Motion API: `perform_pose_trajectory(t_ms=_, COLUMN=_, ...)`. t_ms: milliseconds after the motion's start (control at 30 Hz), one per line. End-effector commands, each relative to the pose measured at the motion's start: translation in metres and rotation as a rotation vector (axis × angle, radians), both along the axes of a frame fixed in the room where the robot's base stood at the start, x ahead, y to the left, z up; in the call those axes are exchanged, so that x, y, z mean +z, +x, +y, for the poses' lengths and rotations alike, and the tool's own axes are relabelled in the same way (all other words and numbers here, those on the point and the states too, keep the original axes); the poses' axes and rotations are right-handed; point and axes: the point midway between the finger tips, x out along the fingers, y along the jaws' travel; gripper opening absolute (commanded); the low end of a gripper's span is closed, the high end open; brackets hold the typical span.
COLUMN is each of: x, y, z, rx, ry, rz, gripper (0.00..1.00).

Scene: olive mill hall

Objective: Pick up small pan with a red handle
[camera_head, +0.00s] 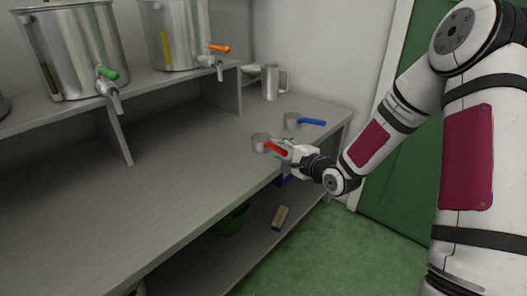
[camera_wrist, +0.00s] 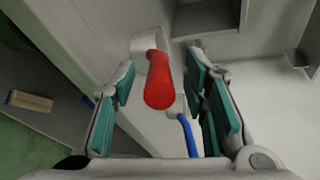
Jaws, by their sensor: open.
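The small pan with a red handle (camera_head: 260,140) stands on the grey bench near its front edge in the head view. Its red handle points toward my gripper. In the wrist view the red handle (camera_wrist: 157,80) lies between my open fingers, with the pan's pale cup (camera_wrist: 150,39) beyond it. My gripper (camera_head: 285,147) is at the handle, and its fingers (camera_wrist: 165,95) stand apart on both sides of the handle. I cannot tell whether a finger touches it.
A similar pan with a blue handle (camera_head: 292,121) stands just behind, to the right; its blue handle (camera_wrist: 188,135) shows near the right finger. A metal jug (camera_head: 271,82) stands farther back. Steel tanks with taps (camera_head: 75,45) stand on the raised shelf.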

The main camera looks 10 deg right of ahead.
Motion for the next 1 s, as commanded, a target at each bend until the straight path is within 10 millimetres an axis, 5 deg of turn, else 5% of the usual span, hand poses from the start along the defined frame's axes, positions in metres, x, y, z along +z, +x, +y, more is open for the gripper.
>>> perform_pose_trajectory(t_ms=200, x=-0.007, y=0.021, z=0.008, rx=0.001, ry=-0.001, rz=0.0, gripper=0.41)
perform_pose_trajectory(t_ms=467, x=-0.007, y=0.023, z=0.008, rx=0.0, ry=0.0, rz=0.001, gripper=0.41)
perform_pose_trajectory(t_ms=633, x=-0.007, y=0.023, z=0.008, rx=0.0, ry=0.0, rz=0.001, gripper=0.02)
perform_pose_trajectory(t_ms=1000, x=-0.006, y=0.023, z=0.008, rx=0.0, ry=0.0, rz=0.0, gripper=0.0)
